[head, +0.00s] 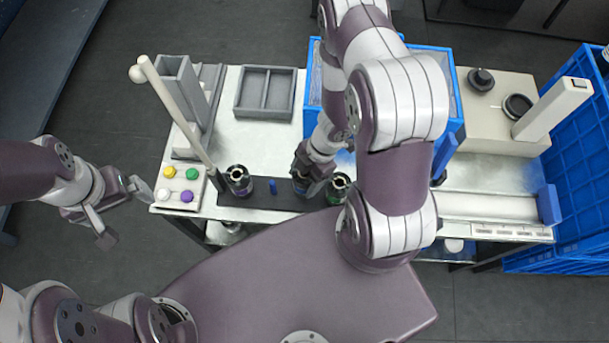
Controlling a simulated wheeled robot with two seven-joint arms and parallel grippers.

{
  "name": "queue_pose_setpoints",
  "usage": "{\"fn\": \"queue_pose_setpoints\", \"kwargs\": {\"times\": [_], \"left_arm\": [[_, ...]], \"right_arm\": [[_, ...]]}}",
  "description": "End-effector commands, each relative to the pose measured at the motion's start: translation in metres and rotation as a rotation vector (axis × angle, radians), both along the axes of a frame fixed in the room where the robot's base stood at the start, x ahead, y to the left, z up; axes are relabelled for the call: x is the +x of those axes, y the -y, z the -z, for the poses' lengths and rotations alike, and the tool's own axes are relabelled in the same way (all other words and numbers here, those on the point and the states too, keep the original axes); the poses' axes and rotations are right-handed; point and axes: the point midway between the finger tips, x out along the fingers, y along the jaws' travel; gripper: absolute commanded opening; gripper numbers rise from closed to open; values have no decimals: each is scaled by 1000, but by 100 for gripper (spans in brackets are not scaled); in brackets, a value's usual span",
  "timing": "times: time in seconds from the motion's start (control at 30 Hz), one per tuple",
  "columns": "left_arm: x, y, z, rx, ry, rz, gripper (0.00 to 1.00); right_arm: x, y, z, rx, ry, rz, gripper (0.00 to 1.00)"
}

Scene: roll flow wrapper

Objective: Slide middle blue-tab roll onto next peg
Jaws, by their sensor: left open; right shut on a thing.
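A dark roll with a pale core (238,178) stands at the left end of a black strip (262,204) along the table's front edge. A small blue upright piece (272,187) stands on the strip just right of it. My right gripper (310,178) comes down from above and is shut on the middle dark roll (300,186), which it partly hides. Whether this roll sits on a peg cannot be told. Another dark roll with a green mark (339,186) stands just to the right. My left gripper (122,212) is open and empty, left of the table.
A panel with coloured buttons (178,190) and a slanted pale post (176,112) stand at the table's left. A grey divided tray (266,92) lies behind the strip. A blue crate (314,75) stands behind my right arm. Bare white tabletop lies between tray and strip.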

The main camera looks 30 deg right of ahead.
Motion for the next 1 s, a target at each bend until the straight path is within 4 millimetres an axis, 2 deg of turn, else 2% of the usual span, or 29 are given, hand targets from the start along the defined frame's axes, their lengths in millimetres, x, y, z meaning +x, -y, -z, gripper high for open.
{"fn": "queue_pose_setpoints", "kwargs": {"times": [0.53,0.83,0.87,0.93,1.0], "left_arm": [[0,0,12,0,0,0,99],[0,0,12,0,0,0,99],[0,0,12,0,0,0,99],[0,0,12,0,0,0,99],[0,0,12,0,0,0,99]], "right_arm": [[0,0,14,0,0,-1,24],[0,0,15,0,0,-1,24],[0,0,15,0,0,-1,75],[0,0,15,0,0,-1,98],[0,0,15,0,0,-1,99]]}}
